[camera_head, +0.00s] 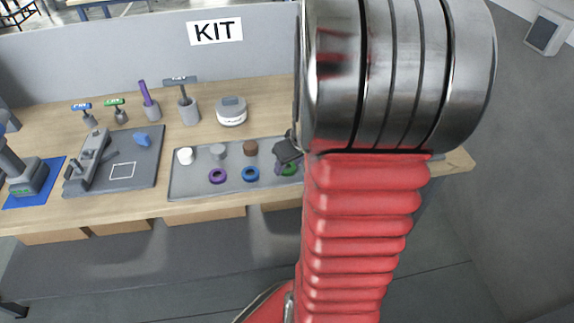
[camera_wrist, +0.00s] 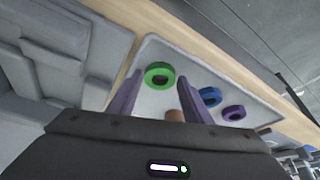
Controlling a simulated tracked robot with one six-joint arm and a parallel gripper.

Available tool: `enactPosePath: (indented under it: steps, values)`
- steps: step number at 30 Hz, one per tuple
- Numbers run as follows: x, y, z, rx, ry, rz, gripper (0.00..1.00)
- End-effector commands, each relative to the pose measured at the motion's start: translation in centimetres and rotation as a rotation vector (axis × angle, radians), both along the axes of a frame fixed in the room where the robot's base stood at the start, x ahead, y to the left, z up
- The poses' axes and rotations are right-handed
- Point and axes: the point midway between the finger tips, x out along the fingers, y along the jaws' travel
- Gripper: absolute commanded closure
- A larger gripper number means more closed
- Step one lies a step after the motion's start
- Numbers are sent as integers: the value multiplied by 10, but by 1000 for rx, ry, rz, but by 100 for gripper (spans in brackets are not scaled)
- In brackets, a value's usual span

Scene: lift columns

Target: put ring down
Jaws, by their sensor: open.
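A green ring (camera_wrist: 160,75) lies on the grey tray (camera_wrist: 150,48) in the wrist view. It appears just beyond and between the fingertips of my gripper (camera_wrist: 162,79), which is open and holds nothing. In the head view the green ring (camera_head: 289,170) is partly hidden by my gripper (camera_head: 281,167) and arm at the right end of the tray. A blue ring (camera_head: 250,173) and a purple ring (camera_head: 217,176) lie to its left on the tray. They also show in the wrist view, the blue ring (camera_wrist: 209,97) and the purple ring (camera_wrist: 233,113).
White (camera_head: 185,156), grey (camera_head: 218,151) and brown (camera_head: 250,148) round pieces stand behind the rings. A dark plate with a clamp fixture (camera_head: 93,158) lies left of the tray. Stamps and holders (camera_head: 188,108) and a round device (camera_head: 231,111) stand behind. My arm hides the bench's right part.

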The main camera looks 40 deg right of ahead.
Motion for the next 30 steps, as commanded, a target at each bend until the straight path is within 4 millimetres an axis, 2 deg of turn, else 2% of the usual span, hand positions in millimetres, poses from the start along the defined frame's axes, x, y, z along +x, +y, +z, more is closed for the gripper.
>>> enactPosePath:
  steps: [8, 24, 30]
  values:
    - [-10, 1, 25, -3, -2, -1, 55]
    - [-36, 7, 90, -4, -3, -1, 55]
    - [-43, 9, 106, -1, -1, 0, 55]
